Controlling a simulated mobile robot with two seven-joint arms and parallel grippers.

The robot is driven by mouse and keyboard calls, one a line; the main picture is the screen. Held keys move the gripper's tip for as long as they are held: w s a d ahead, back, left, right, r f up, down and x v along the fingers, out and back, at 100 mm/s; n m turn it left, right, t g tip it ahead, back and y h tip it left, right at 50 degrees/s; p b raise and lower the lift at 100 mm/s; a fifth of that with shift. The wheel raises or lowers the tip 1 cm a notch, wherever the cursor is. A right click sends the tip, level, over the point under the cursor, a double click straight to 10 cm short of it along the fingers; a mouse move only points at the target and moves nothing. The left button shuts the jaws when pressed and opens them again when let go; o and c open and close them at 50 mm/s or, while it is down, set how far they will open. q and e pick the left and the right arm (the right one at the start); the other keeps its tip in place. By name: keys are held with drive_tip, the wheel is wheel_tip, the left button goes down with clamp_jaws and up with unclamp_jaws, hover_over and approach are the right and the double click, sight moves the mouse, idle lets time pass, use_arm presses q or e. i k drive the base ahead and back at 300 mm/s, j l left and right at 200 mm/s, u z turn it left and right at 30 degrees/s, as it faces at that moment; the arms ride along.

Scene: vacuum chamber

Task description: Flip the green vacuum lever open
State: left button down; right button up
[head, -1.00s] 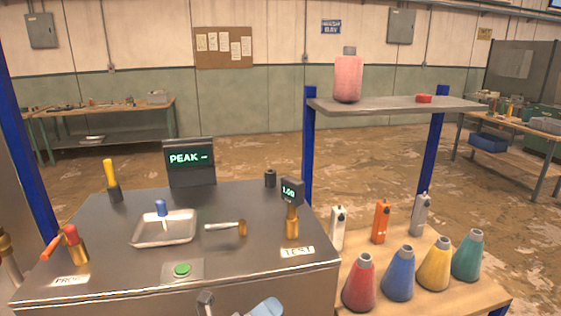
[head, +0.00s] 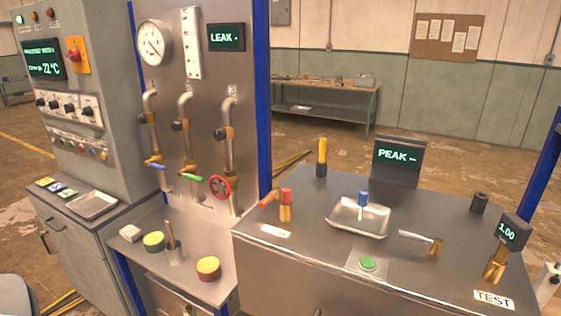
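Neither of my grippers is in view.
Below the pipes, a low metal ledge (head: 205,248) carries green-topped and yellow-topped cylinders and an upright rod in a cup. A grey control cabinet (head: 75,90) stands left. A steel bench (head: 320,262) at the right holds a metal tray (head: 358,218), green button (head: 367,264) and "PEAK" display (head: 397,157).

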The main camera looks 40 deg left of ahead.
sight(194, 178)
drive_tip(key=j+u, duration=0.35)
drive_tip(key=i+j+u, duration=0.1)
drive_tip(key=j+u, duration=0.25)
drive_tip(key=i+j+u, duration=0.15)
drive_tip(key=j+u, duration=0.2)
drive_tip(key=i+j+u, duration=0.15)
drive_tip(key=j+u, duration=0.15)
drive_tip(key=i+j+u, duration=0.15)
drive_tip(key=j, duration=0.3)
drive_tip(key=i+j+u, duration=0.1)
drive_tip(key=i+j, duration=0.3)
